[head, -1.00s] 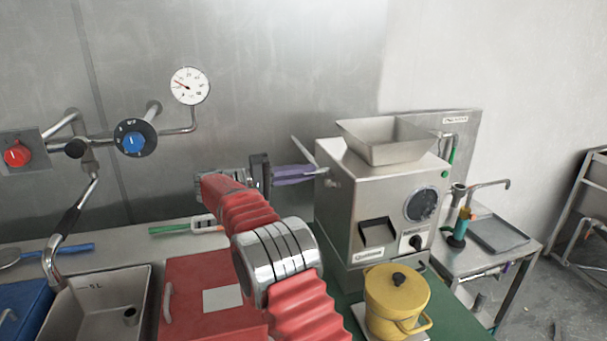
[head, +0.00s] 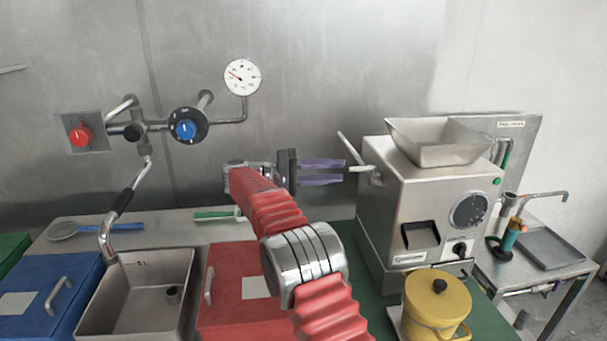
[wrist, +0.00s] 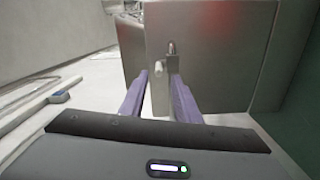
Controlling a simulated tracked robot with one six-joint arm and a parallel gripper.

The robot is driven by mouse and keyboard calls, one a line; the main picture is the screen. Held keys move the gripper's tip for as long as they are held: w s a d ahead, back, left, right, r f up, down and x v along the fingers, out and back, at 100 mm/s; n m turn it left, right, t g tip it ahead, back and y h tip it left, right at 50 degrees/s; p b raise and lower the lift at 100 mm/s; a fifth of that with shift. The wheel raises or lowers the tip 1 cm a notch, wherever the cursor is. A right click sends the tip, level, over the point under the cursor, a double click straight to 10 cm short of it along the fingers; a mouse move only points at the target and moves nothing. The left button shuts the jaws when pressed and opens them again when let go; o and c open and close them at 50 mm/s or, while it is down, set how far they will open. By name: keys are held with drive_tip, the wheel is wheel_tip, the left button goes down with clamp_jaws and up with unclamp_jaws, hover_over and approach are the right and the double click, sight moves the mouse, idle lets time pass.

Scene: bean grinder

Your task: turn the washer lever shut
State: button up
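My gripper (head: 343,171) is at the left side of the grinder (head: 425,205). Its two purple fingers are apart. A thin metal lever (head: 350,148) slants up and left from that side, above and behind the fingertips. A pale stub (head: 360,169) points from the same side towards the gap between the fingers. In the wrist view my gripper (wrist: 159,75) has the pale stub (wrist: 157,73) between its fingertips, and I cannot tell whether they touch it. A metal fitting (wrist: 172,48) is just above the right fingertip. No label marks either as the washer lever.
A blue dial (head: 187,126), red knob (head: 80,135) and gauge (head: 242,76) are on the wall. The sink (head: 135,305), red box (head: 228,310) and yellow pot (head: 437,303) stand below. Air left of my gripper is clear.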

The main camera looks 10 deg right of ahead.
drive_tip(key=a, duration=0.8)
drive_tip(key=shift+a, duration=0.3)
drive_tip(key=shift+s, duration=0.1)
